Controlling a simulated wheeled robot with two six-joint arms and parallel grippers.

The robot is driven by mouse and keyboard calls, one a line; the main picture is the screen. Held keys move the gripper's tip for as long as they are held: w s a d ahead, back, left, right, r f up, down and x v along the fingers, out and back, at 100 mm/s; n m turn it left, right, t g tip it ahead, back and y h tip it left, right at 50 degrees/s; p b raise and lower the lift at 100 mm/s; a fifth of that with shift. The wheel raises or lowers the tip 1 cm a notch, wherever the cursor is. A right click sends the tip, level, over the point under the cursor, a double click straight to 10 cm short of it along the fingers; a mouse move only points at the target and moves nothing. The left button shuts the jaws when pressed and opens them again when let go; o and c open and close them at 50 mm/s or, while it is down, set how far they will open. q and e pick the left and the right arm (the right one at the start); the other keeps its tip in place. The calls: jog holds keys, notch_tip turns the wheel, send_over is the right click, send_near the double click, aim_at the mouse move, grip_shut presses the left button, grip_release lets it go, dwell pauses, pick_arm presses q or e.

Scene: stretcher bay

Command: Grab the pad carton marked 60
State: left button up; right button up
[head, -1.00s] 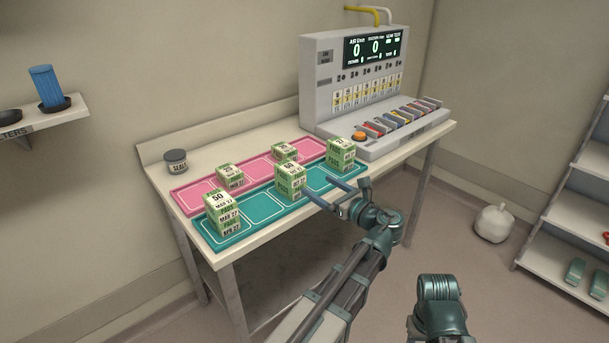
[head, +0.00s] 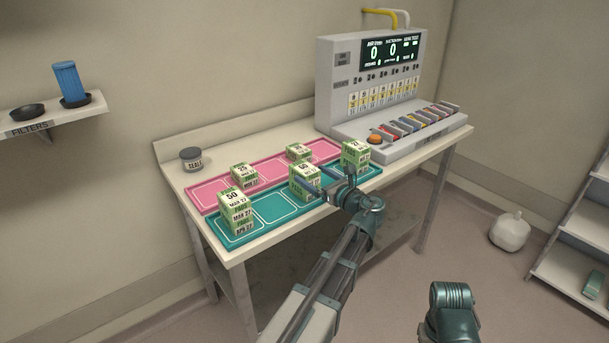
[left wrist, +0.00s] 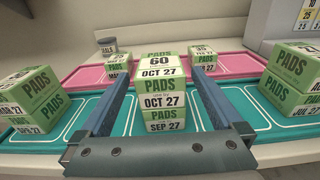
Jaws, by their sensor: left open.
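The pad carton marked 60 (left wrist: 160,62) is green and white, its top and front reading OCT 27 in the left wrist view. It sits on another pad carton (left wrist: 162,120) reading SEP 27. In the head view this carton (head: 303,171) is on the middle stack of the teal mat, its number too small to read surely. My left gripper (head: 313,178) is open, one finger on each side of the stack in the left wrist view (left wrist: 161,80). I cannot tell whether the fingers touch it.
Other pad cartons stand on the teal mat (head: 276,208) left (head: 235,207) and right (head: 354,152). Smaller ones (head: 243,174) stand on the pink mat (head: 208,194) behind. A grey jar (head: 191,159) and a machine (head: 370,85) are on the table.

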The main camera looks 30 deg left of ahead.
aim_at(304, 167)
pick_arm(q)
jog(key=x, duration=0.4)
jog(key=shift+w+a+f, duration=0.1)
jog(key=shift+a+f, duration=0.05)
jog(key=shift+a, duration=0.1)
jog(key=c, duration=1.5)
jog(key=shift+r+p, duration=0.75)
jog(key=shift+r, duration=0.2)
notch_tip(304, 167, up, 2)
jog(key=shift+p, duration=1)
jog(key=s+d, duration=0.3)
jog(key=s, duration=0.4)
jog(key=s+d+r+p, duration=0.1)
jog(key=s+d, duration=0.2)
jog(key=s, duration=0.4)
jog(key=shift+s+d, duration=0.3)
jog(key=shift+s, duration=0.1)
